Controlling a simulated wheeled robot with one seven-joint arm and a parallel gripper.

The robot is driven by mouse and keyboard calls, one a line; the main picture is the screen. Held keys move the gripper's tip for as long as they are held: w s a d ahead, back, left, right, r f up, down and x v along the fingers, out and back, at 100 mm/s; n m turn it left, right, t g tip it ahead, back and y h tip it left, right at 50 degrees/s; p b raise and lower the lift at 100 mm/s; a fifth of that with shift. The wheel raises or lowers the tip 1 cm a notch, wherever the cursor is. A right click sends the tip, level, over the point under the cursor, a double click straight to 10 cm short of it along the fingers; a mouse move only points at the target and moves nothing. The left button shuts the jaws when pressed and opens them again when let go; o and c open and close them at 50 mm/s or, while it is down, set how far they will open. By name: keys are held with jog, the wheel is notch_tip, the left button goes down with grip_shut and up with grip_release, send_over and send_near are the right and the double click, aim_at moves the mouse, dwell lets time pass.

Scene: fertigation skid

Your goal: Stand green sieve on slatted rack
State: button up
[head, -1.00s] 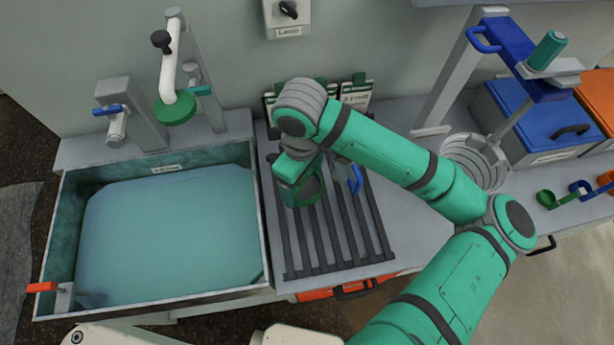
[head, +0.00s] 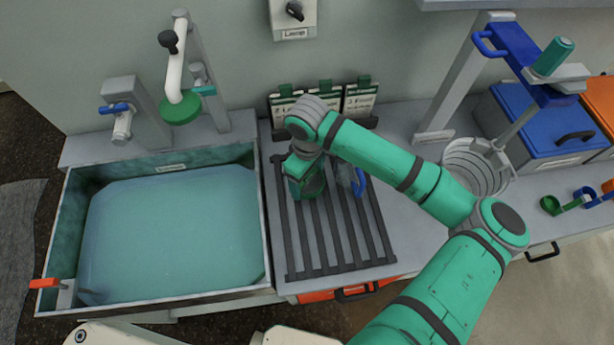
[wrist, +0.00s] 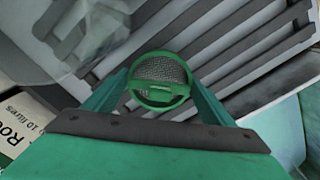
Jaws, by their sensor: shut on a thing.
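The green sieve, a round green ring with grey mesh, is between my gripper's fingers in the wrist view (wrist: 160,72). In the head view the sieve (head: 313,189) is partly hidden by my gripper (head: 303,180). My gripper is shut on it, above the left rear part of the slatted rack. The slatted rack (head: 318,268) is a set of dark parallel bars on the grey counter, right of the basin. Its bars also fill much of the wrist view (wrist: 240,45). I cannot tell whether the sieve touches the bars.
A clear jug with a blue handle (head: 360,183) stands on the rack, close right of my gripper. A water-filled basin (head: 170,235) lies left. Seed-packet-like cards (head: 358,100) stand behind. A grey ribbed bucket (head: 478,165) is right. The rack's front half is clear.

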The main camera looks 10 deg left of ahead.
jog(key=shift+a+f, duration=0.1)
jog(key=o, duration=1.1)
jog(key=shift+c, duration=0.2)
notch_tip(320, 180, up, 11)
jog(key=shift+r, duration=0.65)
jog(key=shift+a, duration=0.1)
